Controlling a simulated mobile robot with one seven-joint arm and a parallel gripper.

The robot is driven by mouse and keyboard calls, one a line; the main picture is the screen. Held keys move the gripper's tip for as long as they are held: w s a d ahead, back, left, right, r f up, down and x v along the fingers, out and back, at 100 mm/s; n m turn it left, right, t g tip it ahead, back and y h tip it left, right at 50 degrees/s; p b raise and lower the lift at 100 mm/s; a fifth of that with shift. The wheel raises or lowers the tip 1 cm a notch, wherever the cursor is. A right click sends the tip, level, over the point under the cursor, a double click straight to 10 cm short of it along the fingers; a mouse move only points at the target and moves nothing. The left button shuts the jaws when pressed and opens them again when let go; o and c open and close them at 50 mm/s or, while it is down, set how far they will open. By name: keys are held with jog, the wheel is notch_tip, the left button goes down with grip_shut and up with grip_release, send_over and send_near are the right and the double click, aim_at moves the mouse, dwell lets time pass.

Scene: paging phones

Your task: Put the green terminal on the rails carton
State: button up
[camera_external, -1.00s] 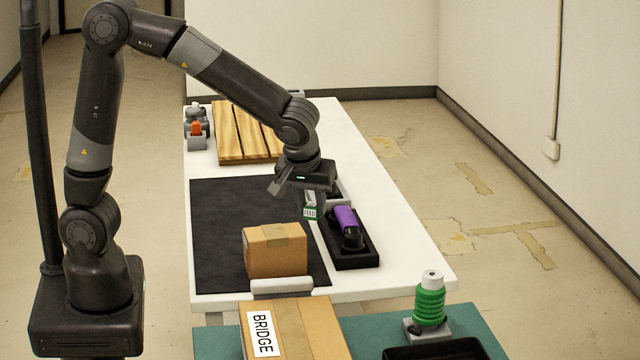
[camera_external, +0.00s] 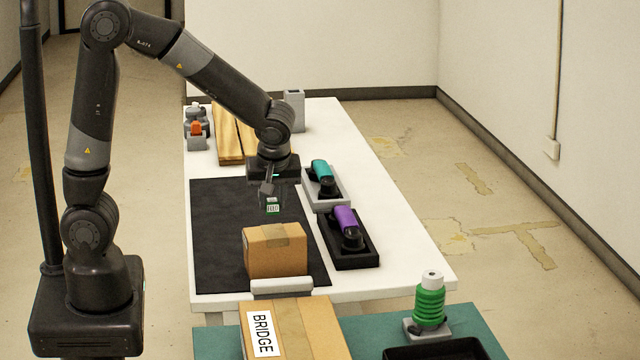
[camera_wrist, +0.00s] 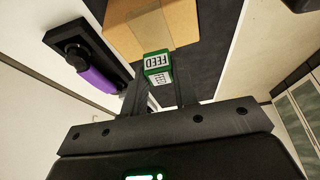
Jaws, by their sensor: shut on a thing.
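My gripper (camera_external: 270,194) is shut on the green terminal (camera_external: 272,205), a small green block with white labels. In the wrist view the terminal (camera_wrist: 158,66) sits between the fingertips and its label reads FEED. The gripper holds it over the black mat, behind the small brown carton (camera_external: 275,256) in the external view. This carton also shows in the wrist view (camera_wrist: 186,20), beyond the terminal; I see no writing on it. A larger carton (camera_external: 310,330) in the foreground reads BRIDGE. I cannot read "rails" on either carton.
The black mat (camera_external: 225,230) has free room left of the small carton. A purple handset (camera_external: 346,219) in a black cradle and a teal handset (camera_external: 321,170) in a grey cradle stand right of it. A green coiled object (camera_external: 429,300) stands at the front right.

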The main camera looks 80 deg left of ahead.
aim_at(274, 233)
jog(key=shift+w+a+f, duration=0.2)
jog(key=shift+a+f, duration=0.25)
jog(key=shift+a, duration=0.15)
jog(key=shift+f, duration=1.95)
jog(key=shift+f, duration=0.1)
jog(key=o, duration=0.9)
jog(key=shift+o, duration=0.2)
